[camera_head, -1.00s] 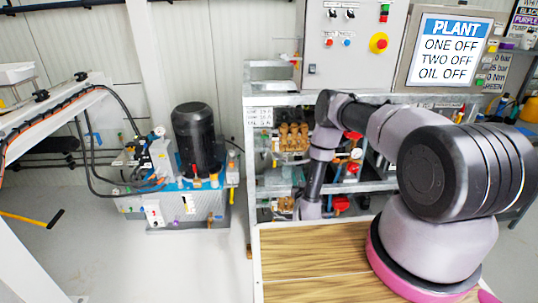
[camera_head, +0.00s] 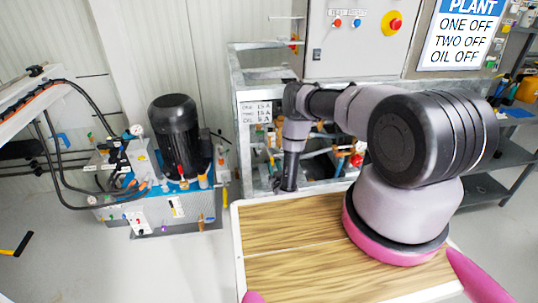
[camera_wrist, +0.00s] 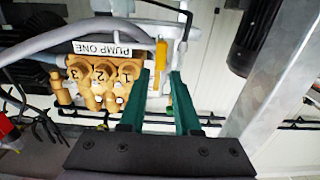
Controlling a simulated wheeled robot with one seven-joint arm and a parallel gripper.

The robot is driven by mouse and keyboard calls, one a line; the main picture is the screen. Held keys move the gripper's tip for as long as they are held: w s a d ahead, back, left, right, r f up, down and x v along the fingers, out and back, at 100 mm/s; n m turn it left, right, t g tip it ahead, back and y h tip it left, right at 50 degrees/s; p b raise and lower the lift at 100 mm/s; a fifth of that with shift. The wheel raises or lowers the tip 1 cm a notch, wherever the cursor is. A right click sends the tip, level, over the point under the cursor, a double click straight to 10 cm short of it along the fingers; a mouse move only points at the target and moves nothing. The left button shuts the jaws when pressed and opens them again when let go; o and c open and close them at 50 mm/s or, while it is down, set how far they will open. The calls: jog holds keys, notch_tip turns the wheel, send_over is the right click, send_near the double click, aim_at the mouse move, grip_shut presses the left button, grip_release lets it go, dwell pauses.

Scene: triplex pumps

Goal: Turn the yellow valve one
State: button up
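A narrow upright yellow handle (camera_wrist: 162,53) shows in the wrist view, beside the brass pump block (camera_wrist: 103,82) under the label PUMP ONE (camera_wrist: 103,49). I take it to be the yellow valve one. My gripper (camera_wrist: 160,76) has two green fingers, open and with nothing between them. The handle appears just beyond the fingertips, in line with the gap; I cannot tell how far ahead it is or whether anything touches. In the head view my arm reaches down at the left of the metal frame (camera_head: 262,128), and the fingers and the handle cannot be made out.
A grey pipe (camera_wrist: 70,38) and a black hose (camera_wrist: 172,8) run near the handle. A metal post (camera_wrist: 278,80) stands at the right. A motor unit (camera_head: 176,135) stands left on the floor.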

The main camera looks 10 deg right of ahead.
aim_at(271, 140)
jog(key=w, duration=0.8)
grip_shut()
